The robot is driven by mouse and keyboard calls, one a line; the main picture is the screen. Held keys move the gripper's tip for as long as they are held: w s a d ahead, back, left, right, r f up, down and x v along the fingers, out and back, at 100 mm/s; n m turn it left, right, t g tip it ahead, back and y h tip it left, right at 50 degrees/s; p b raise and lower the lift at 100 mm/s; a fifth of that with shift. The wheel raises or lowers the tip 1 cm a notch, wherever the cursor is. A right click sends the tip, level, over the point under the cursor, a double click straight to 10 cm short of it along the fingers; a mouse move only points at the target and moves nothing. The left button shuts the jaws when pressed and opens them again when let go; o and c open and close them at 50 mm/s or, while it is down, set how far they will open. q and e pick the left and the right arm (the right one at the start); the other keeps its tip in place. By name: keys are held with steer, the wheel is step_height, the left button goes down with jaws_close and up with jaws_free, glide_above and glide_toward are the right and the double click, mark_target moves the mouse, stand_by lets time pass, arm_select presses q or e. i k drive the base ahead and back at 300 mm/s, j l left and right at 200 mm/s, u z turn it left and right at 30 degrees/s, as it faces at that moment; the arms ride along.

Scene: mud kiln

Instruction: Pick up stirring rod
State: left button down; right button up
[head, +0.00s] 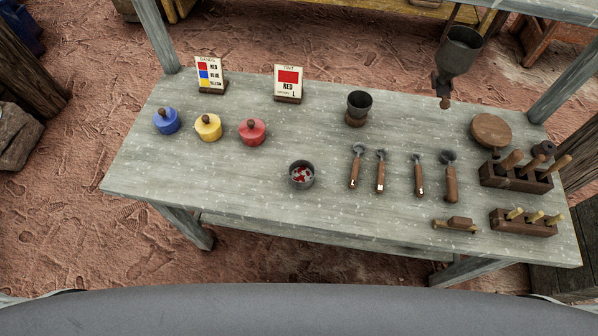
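No single object can be clearly told as the stirring rod. Rod-like tools with wooden handles stand in two dark wooden racks at the right end of the table: the back rack (515,180) with thicker handles, and the front rack (522,226) with thinner yellowish handles. Only their upper parts show; the lower ends are hidden in the racks. A small grey bowl (302,175) with red and white bits in it sits near the table's middle. Neither of my grippers is in view.
A dark funnel (460,52) hangs at the back right. The front left is clear.

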mark_target(563, 161)
steer(key=z, duration=1.8)
